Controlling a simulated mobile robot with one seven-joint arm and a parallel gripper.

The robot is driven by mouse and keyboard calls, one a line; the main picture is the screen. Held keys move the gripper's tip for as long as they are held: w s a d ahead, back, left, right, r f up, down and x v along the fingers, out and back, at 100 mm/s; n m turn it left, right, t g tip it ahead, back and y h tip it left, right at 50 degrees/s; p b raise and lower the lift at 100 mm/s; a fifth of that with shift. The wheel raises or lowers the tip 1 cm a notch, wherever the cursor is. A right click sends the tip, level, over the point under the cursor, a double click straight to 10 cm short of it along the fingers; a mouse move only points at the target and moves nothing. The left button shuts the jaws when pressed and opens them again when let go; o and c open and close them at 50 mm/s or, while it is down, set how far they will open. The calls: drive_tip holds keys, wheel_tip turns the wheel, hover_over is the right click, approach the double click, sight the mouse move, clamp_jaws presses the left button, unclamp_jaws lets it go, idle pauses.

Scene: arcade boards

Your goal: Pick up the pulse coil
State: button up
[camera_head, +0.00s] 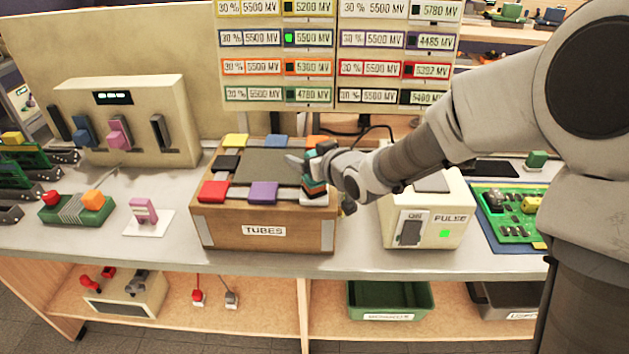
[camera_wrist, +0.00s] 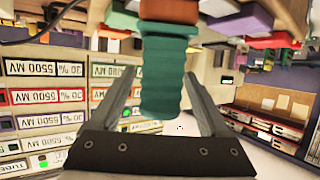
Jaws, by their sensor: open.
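A ribbed teal and orange cylindrical piece, which may be the pulse coil, stands at the right end of the wooden TUBES box (camera_head: 263,236). In the wrist view the teal piece (camera_wrist: 165,75) hangs down from the top of the inverted picture, between my fingers. My gripper (camera_wrist: 160,88) is open, with one finger on each side of it and gaps visible. In the head view my gripper (camera_head: 316,165) is at the box's right end and partly hides the piece. No label shows on the piece.
A cream box (camera_head: 428,212) marked PULSE, with a switch and green light, stands right of the TUBES box. A green circuit board (camera_head: 512,222) lies farther right. A cream console (camera_head: 130,120) stands at the left, behind a pink piece (camera_head: 143,210). Label panels rise behind.

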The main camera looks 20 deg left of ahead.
clamp_jaws()
drive_tip(key=shift+r, duration=0.1)
idle(0.4)
